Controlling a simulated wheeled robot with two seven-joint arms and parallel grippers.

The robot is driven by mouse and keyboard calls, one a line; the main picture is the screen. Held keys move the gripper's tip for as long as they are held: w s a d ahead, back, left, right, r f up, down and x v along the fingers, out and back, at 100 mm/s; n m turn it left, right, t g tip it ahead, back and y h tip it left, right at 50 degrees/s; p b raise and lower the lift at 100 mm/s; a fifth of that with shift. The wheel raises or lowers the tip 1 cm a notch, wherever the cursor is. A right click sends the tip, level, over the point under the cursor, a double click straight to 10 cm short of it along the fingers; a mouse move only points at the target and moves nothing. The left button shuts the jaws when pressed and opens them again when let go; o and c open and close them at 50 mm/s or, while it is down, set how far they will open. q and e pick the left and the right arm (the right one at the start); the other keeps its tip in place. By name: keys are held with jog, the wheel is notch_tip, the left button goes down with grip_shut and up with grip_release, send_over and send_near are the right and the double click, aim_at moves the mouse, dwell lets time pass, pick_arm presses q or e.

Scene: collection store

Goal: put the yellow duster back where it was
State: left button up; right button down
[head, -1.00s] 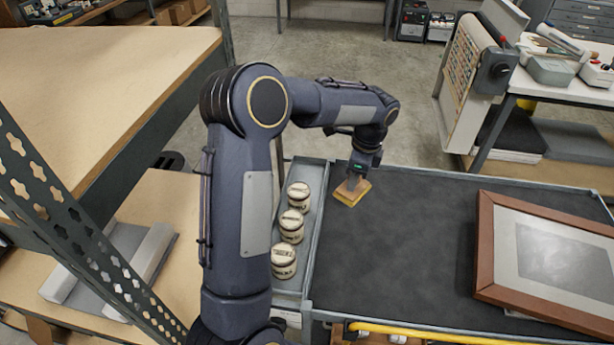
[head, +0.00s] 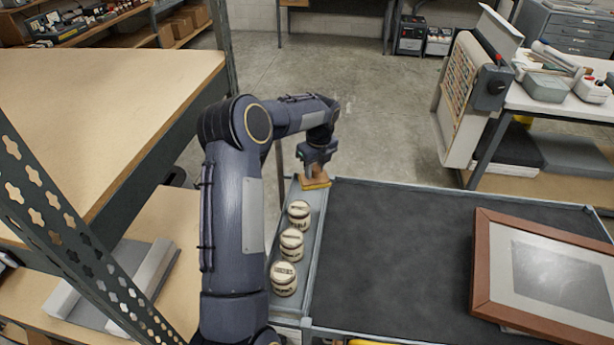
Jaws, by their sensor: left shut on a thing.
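The yellow duster (head: 316,184) has a yellow lower pad and a brown upper part. My left gripper (head: 316,172) is shut on its upper part. The duster is at the far end of the narrow grey side tray (head: 313,225), beyond the row of lidded jars. I cannot tell whether it touches the tray or hangs just above it. My right gripper is not in view.
Three lidded jars (head: 291,241) stand in a row in the side tray, close to the duster. A framed picture (head: 483,262) lies on the dark cart top (head: 400,245) at right. The cart top's middle is clear. A shelf upright (head: 75,235) stands at left.

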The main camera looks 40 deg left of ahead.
pick_arm(q)
jog(key=a+f, duration=0.2)
jog(key=a+f+p, duration=0.1)
jog(key=f, duration=0.1)
jog(key=shift+w, duration=0.35)
jog(key=f, duration=0.3)
jog(key=shift+a+f+p, duration=0.2)
jog(key=shift+p, duration=0.15)
jog(key=shift+f, duration=0.25)
jog(key=o, duration=1)
jog(key=shift+c, duration=0.2)
jog(key=shift+r, duration=0.15)
